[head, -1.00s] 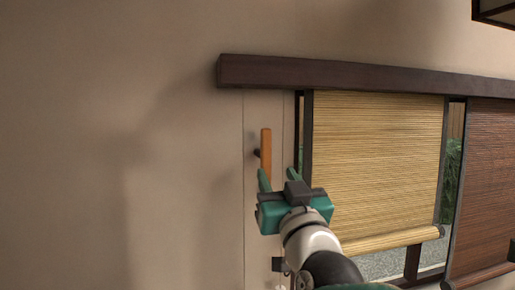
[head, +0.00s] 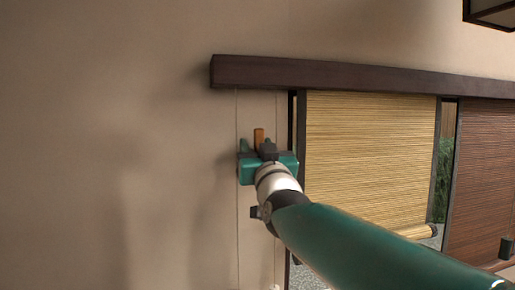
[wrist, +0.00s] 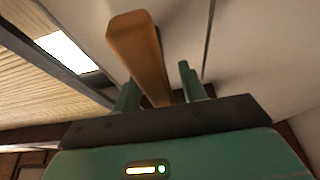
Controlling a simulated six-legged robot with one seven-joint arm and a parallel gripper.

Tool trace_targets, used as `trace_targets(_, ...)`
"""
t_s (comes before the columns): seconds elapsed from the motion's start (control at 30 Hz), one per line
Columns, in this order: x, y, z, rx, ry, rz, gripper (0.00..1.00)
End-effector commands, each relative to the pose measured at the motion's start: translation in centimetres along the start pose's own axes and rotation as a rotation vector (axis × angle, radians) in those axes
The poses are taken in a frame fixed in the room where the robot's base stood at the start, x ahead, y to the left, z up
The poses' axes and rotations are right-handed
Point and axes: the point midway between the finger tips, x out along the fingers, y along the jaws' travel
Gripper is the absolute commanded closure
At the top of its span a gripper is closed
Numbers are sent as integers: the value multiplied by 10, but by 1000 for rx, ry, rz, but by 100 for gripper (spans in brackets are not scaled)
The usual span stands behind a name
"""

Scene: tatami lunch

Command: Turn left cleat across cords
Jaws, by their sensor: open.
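The left cleat (head: 259,136) is a small orange-brown wooden bar on the wall, standing upright between two thin vertical cords (head: 237,215). My gripper (head: 258,147) is in front of the cleat and hides its lower part in the head view. In the wrist view the cleat (wrist: 138,45) runs between the two green fingers (wrist: 158,88), which stand apart on either side of it. My gripper is open. I cannot tell whether either finger touches the cleat.
A dark wooden rail (head: 330,74) runs above. A yellow bamboo blind (head: 370,150) hangs right of the cleat, with a dark red-brown blind (head: 485,180) further right. The plain wall (head: 100,150) at left is clear.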

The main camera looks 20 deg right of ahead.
Motion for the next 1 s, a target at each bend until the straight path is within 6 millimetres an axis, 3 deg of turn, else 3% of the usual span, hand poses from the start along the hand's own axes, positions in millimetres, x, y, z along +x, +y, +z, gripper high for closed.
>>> trace_targets(0.03, 0, 0, 0, 0, 0, 0, 60)
trace_targets(0.23, 0, 0, 0, 0, 0, 0, 99)
trace_targets(0.67, 0, 2, 0, 54, 0, 24, 100)
trace_targets(1.0, -1, 7, 0, 268, 2, 115, 100)
